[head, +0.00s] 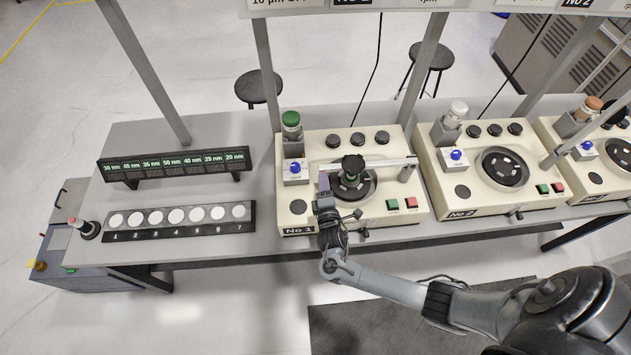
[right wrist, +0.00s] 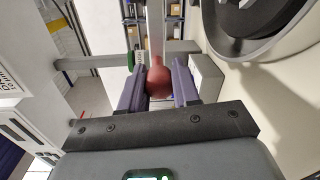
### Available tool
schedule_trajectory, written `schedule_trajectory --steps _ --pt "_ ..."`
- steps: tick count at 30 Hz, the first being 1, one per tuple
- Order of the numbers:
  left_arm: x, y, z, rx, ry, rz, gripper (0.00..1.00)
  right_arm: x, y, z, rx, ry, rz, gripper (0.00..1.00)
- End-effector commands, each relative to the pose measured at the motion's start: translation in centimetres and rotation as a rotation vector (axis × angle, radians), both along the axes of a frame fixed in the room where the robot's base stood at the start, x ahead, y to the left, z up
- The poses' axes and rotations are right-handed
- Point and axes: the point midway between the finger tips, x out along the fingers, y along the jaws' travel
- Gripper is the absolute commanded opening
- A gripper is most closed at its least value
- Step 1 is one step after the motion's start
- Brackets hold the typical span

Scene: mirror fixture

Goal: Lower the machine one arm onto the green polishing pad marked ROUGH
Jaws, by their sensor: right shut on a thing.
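Machine one (head: 297,215), a cream box marked No 1, stands at the middle of the bench. Its pale metal arm (head: 390,163) spans the top, with a black knob (head: 352,163) on it above the round plate (head: 366,194). A little green shows under the knob; no ROUGH marking is readable, and any gap to the plate is unclear. My right gripper (head: 323,184) is at the arm's left end. In the right wrist view its purple fingers (right wrist: 159,84) are shut on the arm's red ball handle (right wrist: 159,80). My left gripper is out of view.
A green-capped bottle (head: 291,124) stands at machine one's back left. Machine two (head: 490,207) is to the right. A numbered strip of white discs (head: 180,220) and a display rack (head: 175,166) are to the left. Upright posts rise behind the machines.

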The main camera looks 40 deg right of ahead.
Motion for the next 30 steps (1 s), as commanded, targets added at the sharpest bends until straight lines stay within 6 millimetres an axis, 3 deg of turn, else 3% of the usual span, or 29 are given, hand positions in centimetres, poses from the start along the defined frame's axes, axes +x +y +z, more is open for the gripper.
schedule_trajectory --steps 11,12,17,30 --pt "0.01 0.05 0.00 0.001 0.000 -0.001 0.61 -0.09 -0.23 -0.09 -0.003 0.001 -0.005 0.00" --pt "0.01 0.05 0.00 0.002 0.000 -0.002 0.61 -0.09 -0.23 -0.09 -0.003 0.001 -0.005 0.34" --pt "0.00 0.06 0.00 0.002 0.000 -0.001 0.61 -0.08 -0.22 -0.08 -0.003 0.001 -0.005 0.57" --pt "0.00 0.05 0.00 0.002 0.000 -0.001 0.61 -0.91 0.44 -0.13 -0.002 0.002 -0.002 0.57"
